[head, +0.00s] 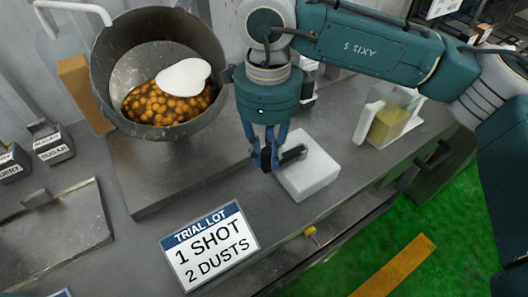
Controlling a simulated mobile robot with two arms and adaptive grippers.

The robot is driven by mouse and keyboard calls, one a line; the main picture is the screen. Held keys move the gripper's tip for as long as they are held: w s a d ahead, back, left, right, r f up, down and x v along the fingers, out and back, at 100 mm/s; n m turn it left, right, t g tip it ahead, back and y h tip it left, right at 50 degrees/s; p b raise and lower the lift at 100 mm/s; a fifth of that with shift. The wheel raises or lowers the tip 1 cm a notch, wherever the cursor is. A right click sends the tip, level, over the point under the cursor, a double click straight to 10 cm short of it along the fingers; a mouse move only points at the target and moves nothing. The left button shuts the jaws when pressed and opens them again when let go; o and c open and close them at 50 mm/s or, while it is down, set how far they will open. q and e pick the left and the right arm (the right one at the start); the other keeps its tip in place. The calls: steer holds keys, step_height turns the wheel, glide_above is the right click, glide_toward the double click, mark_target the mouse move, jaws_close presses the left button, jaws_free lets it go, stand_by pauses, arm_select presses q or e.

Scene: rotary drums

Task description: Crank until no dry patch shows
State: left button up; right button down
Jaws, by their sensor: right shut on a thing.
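The open grey drum (118,75) stands tilted at the upper left, its mouth facing me. Shiny brown and amber pieces (165,105) lie in its lower part. A smooth white patch (184,78) covers some of them at the upper right of the load. I cannot tell how wet the pieces beneath it are. A white block (312,172) with a dark crank handle (292,154) stands on the bench right of the drum. My right gripper (268,158) points down and is shut on the crank handle's left end. My left gripper is not in view.
A sign (210,245) reads "TRIAL LOT, 1 SHOT, 2 DUSTS". A flat tray (50,235) and small labelled boxes (52,145) are at the left. A clear jug with yellow contents (388,122) stands at the right. A yellow knob (311,233) is on the bench's front edge.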

steer(key=shift+d+r, duration=0.1)
steer(key=shift+r, duration=0.1)
stand_by(0.4)
steer(key=c, duration=1.8)
jaws_free()
steer(key=shift+o, duration=1.2)
steer(key=shift+s+d, duration=0.1)
steer(key=shift+s, duration=0.1)
step_height(320, 180, up, 12)
